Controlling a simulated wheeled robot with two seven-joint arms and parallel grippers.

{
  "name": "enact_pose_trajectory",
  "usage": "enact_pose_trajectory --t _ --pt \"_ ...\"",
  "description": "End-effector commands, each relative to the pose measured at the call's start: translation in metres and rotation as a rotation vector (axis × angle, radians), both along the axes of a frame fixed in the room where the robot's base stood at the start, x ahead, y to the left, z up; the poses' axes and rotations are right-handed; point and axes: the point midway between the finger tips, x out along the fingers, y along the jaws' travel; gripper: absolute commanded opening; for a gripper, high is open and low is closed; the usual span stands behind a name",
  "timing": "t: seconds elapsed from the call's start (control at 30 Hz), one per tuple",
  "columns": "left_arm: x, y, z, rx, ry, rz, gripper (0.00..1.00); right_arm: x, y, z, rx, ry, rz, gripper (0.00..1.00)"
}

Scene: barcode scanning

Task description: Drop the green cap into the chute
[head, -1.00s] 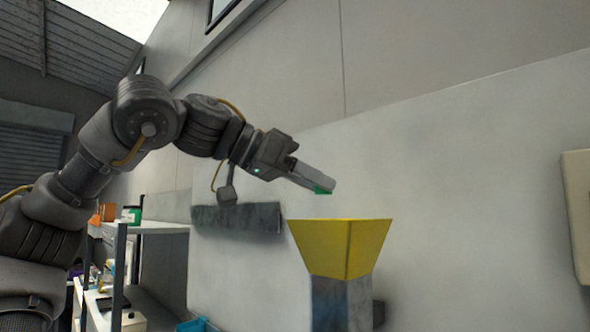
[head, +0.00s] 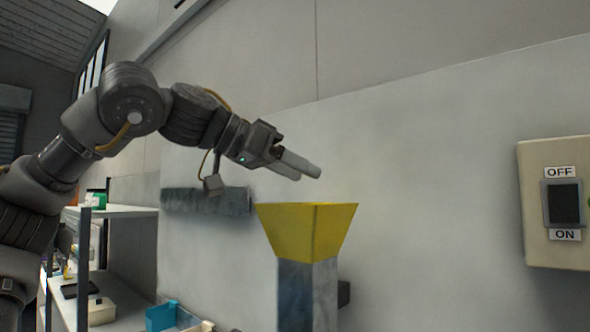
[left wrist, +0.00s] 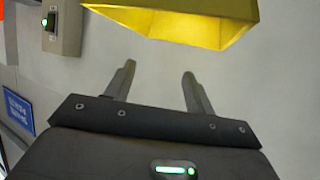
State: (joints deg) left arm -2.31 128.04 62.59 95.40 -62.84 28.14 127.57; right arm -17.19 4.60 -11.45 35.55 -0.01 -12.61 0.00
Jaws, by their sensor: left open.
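The chute is a yellow funnel (head: 306,232) on a grey post, in the middle of the head view. My left gripper (head: 308,174) is open and empty, with its fingertips a little above the funnel's rim in that view. In the left wrist view the two fingers of the left gripper (left wrist: 158,80) stand apart with nothing between them, and the yellow funnel (left wrist: 190,22) shows at the top. The green cap is not visible in either view now; the inside of the funnel is hidden. My right gripper is not in view.
A switch box (head: 555,203) marked OFF and ON is on the wall at the right. Shelves with small items (head: 100,300) stand at the left, with a blue bin (head: 161,316) near the post. A dark grey bar (head: 206,201) is on the wall behind the arm.

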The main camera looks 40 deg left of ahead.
Motion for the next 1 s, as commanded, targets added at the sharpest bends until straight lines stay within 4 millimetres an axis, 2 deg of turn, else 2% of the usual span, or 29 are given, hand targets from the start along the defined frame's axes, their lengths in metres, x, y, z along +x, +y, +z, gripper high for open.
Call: enact_pose_trajectory --t 0.27,0.53,0.7,1.0 --pt "-0.006 0.003 0.002 0.000 -0.003 0.001 0.54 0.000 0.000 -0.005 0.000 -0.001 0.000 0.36" --pt "-0.049 0.021 0.020 -0.003 -0.006 0.003 0.54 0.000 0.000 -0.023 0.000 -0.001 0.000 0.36" --pt "-0.074 0.033 0.033 -0.002 -0.005 0.003 0.54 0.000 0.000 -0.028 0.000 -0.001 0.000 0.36" --pt "-0.092 0.041 0.041 -0.001 -0.001 0.001 0.54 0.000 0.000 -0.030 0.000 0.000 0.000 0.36"
